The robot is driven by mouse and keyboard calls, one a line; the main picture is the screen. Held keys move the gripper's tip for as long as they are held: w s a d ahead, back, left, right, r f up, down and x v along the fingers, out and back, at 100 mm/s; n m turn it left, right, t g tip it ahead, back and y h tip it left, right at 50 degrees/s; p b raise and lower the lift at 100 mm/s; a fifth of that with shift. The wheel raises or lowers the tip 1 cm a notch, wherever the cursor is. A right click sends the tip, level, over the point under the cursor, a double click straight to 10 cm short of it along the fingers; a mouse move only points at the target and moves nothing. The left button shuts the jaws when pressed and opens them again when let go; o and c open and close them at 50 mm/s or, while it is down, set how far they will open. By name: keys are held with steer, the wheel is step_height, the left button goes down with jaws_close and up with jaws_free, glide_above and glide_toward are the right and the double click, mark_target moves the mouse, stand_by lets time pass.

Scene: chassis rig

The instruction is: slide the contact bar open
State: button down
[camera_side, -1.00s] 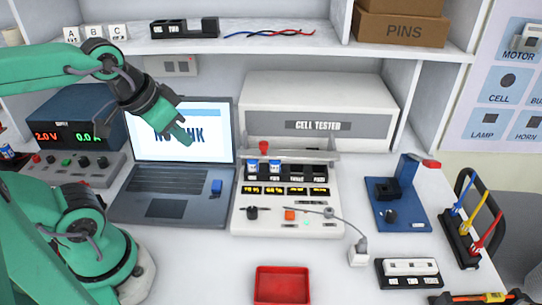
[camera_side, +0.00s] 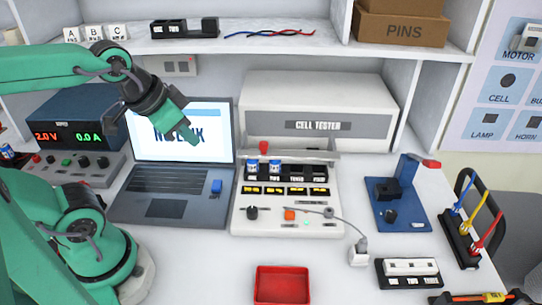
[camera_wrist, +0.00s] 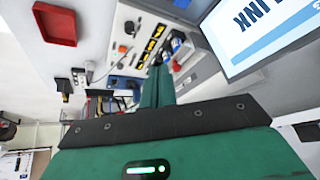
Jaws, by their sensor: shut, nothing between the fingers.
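The cell tester (camera_side: 317,125) stands at the back centre, with a row of cell slots on its front deck. A thin pale contact bar (camera_side: 305,155) runs along the back of the slots, with a red knob (camera_side: 263,147) near its left end. Two blue-and-white cells (camera_side: 252,167) stand in the left slots. Whether the bar touches them is too small to tell. My gripper (camera_side: 190,137) is shut and empty, in the air in front of the laptop screen, left of the bar and apart from it. In the wrist view its green fingers (camera_wrist: 164,85) are together, pointing toward the tester deck.
The power supply (camera_side: 75,125) is further left. A red tray (camera_side: 282,285) lies in front. A blue fixture (camera_side: 398,200) stands right. A shelf (camera_side: 250,40) runs above.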

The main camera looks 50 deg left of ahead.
steer(key=w+d+f+m+t, duration=0.1)
steer(key=w+d+f+m, duration=0.1)
steer(key=w+m, duration=0.5)
steer(key=shift+w+d+f+m, duration=0.15)
steer(key=shift+w+f+m, duration=0.2)
steer(key=shift+f+m, duration=0.35)
steer(key=shift+f, duration=0.15)
glide_toward(267, 156)
steer(key=shift+s+d+f, duration=0.55)
steer(key=shift+d+f, duration=0.7)
steer(key=shift+f, duration=0.5)
steer(key=shift+w+a+f, duration=0.1)
steer(key=shift+w+a, duration=0.5)
steer(key=shift+w, duration=0.25)
steer(key=shift+w+a+f, duration=0.1)
steer(key=shift+w+a, duration=0.45)
steer(key=shift+w, duration=0.3)
steer(key=w+a, duration=0.4)
steer(key=shift+w+a+n+y, duration=0.3)
steer(key=shift+w+a+y, duration=0.1)
steer(key=shift+r, duration=0.1)
steer(key=shift+s, duration=0.1)
